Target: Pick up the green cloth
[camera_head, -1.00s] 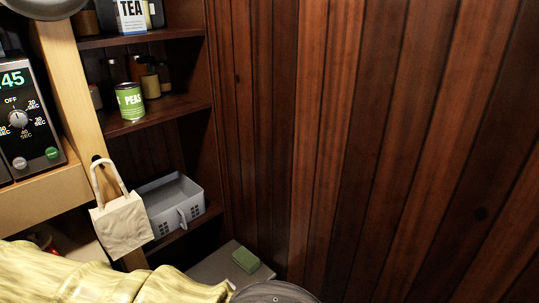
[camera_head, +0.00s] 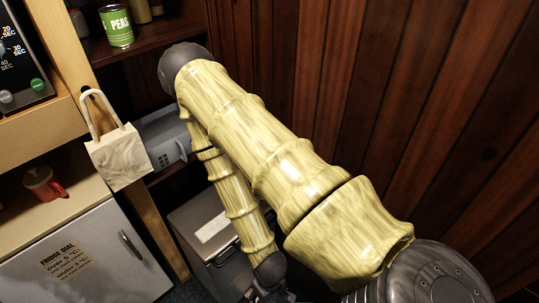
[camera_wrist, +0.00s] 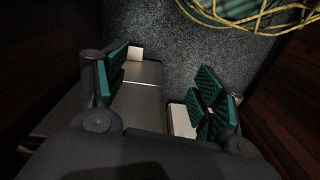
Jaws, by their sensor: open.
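In the earlier head view, a small green block-like piece lay on top of a low grey box; my arm now covers that spot. My gripper (camera_wrist: 163,85) shows in the wrist view with its teal-padded fingers spread apart and nothing visible held between them. Beyond and between the fingers are grey flat surfaces with pale patches and a speckled dark floor.
A grey metal box (camera_head: 196,226) stands below the shelves, beside the fridge (camera_head: 85,260). A cloth bag (camera_head: 118,158) hangs from the wooden post, near a grey basket (camera_head: 165,135). A red mug (camera_head: 45,185) sits on the counter. Yellow cords (camera_wrist: 250,25) lie at the wrist view's top right.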

